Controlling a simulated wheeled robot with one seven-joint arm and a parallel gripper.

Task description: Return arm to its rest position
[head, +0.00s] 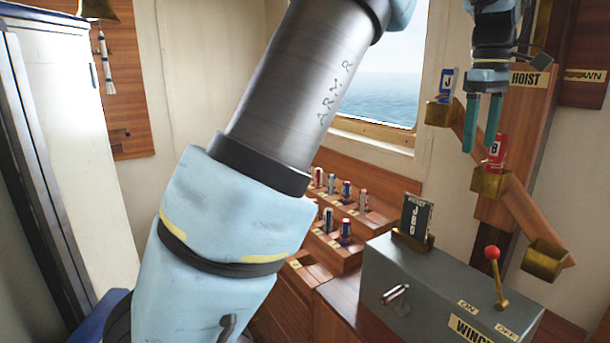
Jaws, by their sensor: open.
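My arm (222,225) rises through the middle of the head view, bent at the top, where it leaves the frame. My gripper (481,122) hangs at the upper right with its two teal fingers pointing down. The fingers are apart with nothing between them. In the picture the gripper is just above and left of a red cartridge marked B (497,149), in front of the sloping wooden hoist rail. Whether it touches anything there I cannot tell.
Brass cups hold the red cartridge and a blue one marked J (446,84); the lowest cup (545,260) looks empty. A grey winch box (425,290) carries a red-knobbed lever (492,254) and a dark card (415,215). Several cartridges stand on stepped wooden racks (318,243) behind my arm.

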